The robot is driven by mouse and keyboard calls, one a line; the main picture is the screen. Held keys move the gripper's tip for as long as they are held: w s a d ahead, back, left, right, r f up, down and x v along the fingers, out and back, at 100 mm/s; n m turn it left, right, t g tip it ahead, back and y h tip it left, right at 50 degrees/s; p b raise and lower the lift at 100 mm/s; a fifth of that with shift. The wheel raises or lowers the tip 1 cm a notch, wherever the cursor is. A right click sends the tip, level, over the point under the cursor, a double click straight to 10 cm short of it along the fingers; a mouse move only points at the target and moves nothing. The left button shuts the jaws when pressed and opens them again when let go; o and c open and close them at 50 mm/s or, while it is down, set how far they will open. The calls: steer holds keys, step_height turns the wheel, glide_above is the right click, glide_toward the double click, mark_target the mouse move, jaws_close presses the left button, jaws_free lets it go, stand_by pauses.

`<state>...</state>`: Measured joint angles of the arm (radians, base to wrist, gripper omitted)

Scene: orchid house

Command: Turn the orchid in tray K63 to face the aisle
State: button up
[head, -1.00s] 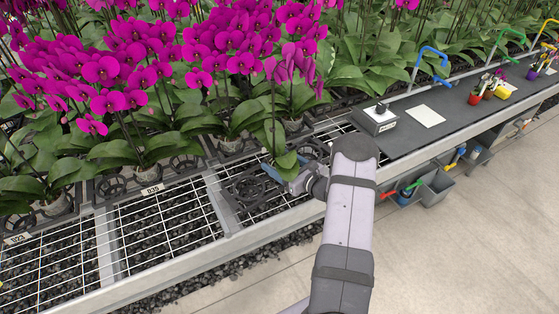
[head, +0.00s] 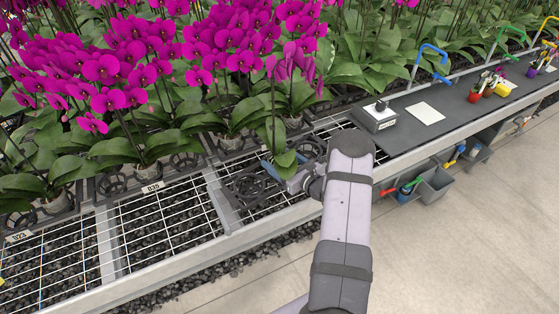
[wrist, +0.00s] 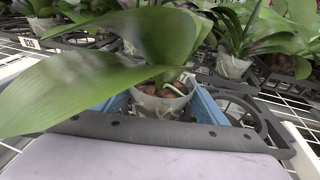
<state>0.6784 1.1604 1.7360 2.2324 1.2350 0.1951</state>
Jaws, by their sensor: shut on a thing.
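An orchid with a tall stem of magenta blooms and broad green leaves (head: 287,158) stands in a black holder tray (head: 250,187) near the bench's front edge. In the wrist view its clear pot (wrist: 165,104), with bark and pale roots inside, sits between the blue fingers of my gripper (wrist: 160,92). My gripper (head: 277,170) is shut on this pot at low height, at the tray. A large leaf (wrist: 75,90) hides the left finger's upper part. I cannot read a K63 label in either view.
Other magenta orchids (head: 145,140) stand close behind and to the left. The wire-mesh bench (head: 170,220) is bare in front of them. A dark work surface (head: 440,135) at right holds a grey box (head: 375,117), a white sheet (head: 425,114) and colored pots. The aisle floor (head: 460,250) is clear.

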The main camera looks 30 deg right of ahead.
mark_target(288, 167)
stand_by(0.5)
steer(key=o, duration=1.5)
steer(key=shift+f, duration=0.15)
steer(key=shift+s, duration=0.1)
steer(key=shift+s+d+r, duration=0.15)
steer(key=shift+s+r, duration=0.05)
steer(key=shift+s, duration=0.35)
steer(key=shift+p+v, duration=0.95)
steer(key=shift+v, duration=2.15)
